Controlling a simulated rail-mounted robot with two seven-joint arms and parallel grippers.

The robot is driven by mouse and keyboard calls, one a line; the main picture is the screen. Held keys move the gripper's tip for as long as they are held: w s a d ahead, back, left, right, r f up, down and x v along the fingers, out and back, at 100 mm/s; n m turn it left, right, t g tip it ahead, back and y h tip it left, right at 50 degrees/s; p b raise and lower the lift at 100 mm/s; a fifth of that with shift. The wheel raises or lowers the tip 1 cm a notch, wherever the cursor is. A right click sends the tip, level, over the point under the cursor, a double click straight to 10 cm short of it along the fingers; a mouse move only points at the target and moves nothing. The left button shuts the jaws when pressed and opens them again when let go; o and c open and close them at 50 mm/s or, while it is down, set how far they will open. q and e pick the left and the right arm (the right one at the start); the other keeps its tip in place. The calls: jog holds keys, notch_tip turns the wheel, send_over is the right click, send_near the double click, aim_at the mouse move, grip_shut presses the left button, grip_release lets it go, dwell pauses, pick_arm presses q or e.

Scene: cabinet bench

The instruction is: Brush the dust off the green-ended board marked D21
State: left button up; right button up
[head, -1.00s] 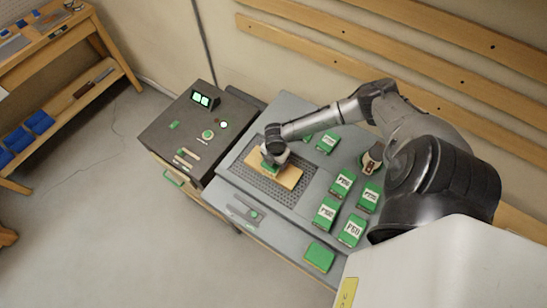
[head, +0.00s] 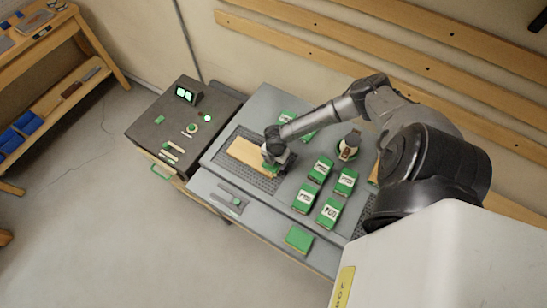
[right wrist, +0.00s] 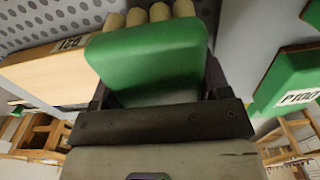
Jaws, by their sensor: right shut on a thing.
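A flat tan wooden board (head: 245,151) lies on the dark perforated mat (head: 262,180) of the grey bench. Its side shows in the right wrist view (right wrist: 40,80), with a small label I cannot read surely; no D21 or green end is clear. My right gripper (head: 272,158) is at the board's right end, shut on a green block-shaped brush (right wrist: 150,60) with several tan bristle tufts (right wrist: 158,14). The brush is low over the board end; I cannot tell whether the tufts touch it. Dust is too fine to make out. My left gripper is out of view.
Several green labelled blocks (head: 320,168) stand right of the mat, close to my right arm. A brown-and-white item on a green base (head: 348,147) stands behind them. A plain green block (head: 299,239) lies at the front. A dark control cabinet (head: 180,125) adjoins on the left.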

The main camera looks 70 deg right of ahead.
jog(key=r, duration=0.1)
jog(key=r+p, duration=0.2)
jog(key=r, duration=0.1)
jog(key=shift+w+d, duration=0.15)
jog(key=shift+w, duration=0.2)
jog(key=shift+s+r+p, duration=0.15)
jog(key=shift+r+p, duration=0.55)
jog(key=shift+p, duration=0.15)
notch_tip(320, 180, up, 3)
jog(key=p, duration=0.2)
jog(key=shift+f+p, duration=0.15)
jog(key=shift+p, duration=0.25)
